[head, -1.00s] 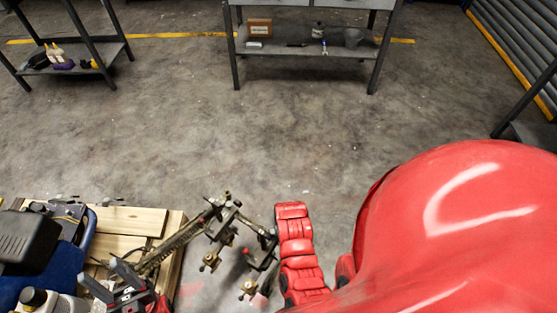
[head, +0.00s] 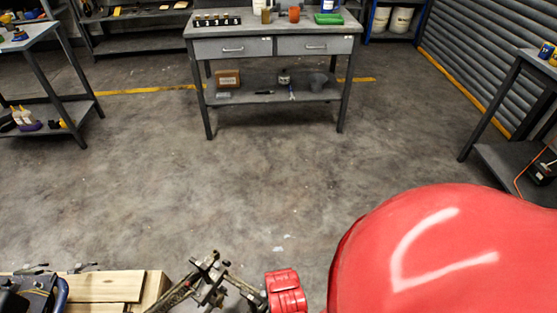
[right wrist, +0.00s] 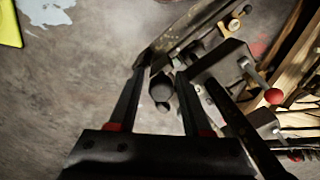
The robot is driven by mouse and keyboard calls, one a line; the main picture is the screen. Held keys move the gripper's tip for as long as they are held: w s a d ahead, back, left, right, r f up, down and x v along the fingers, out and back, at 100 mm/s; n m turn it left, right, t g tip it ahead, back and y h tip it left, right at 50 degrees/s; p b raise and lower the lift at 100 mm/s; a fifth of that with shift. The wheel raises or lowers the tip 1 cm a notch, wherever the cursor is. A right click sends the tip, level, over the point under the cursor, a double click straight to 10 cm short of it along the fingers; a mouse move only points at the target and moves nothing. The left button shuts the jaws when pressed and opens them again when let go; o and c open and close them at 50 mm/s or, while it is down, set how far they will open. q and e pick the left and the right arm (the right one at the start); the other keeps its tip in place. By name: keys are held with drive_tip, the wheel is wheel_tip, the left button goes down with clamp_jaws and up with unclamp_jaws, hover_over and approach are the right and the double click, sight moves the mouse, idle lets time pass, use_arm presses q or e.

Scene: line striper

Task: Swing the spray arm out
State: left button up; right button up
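The spray arm (head: 207,283), dark metal with clamps and fittings, shows at the bottom of the head view, beside a wooden pallet and cut off by the lower edge. In the right wrist view the dark arm bar (right wrist: 180,38) runs up to the right, with a brass fitting (right wrist: 234,24) near its end. My right gripper (right wrist: 162,72) has its two fingers apart, their tips close to the bar. A dark round knob (right wrist: 161,88) shows between the fingers, with gaps beside it; I cannot tell whether they touch. My left gripper is not in view.
A wooden pallet (head: 105,286) carries the machine at the lower left. A red ball knob (right wrist: 273,96) sits right of the gripper. A grey workbench (head: 265,45) stands at the back and a side table (head: 515,160) at the right. The floor between is clear.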

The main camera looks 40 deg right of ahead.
drive_tip(key=shift+o, duration=1.2)
drive_tip(key=shift+w+r, duration=0.1)
drive_tip(key=shift+w, duration=0.15)
drive_tip(key=shift+r, duration=0.35)
wheel_tip(320, 180, up, 17)
drive_tip(key=p, duration=0.8)
drive_tip(key=shift+f, duration=0.15)
drive_tip(key=shift+d, duration=0.1)
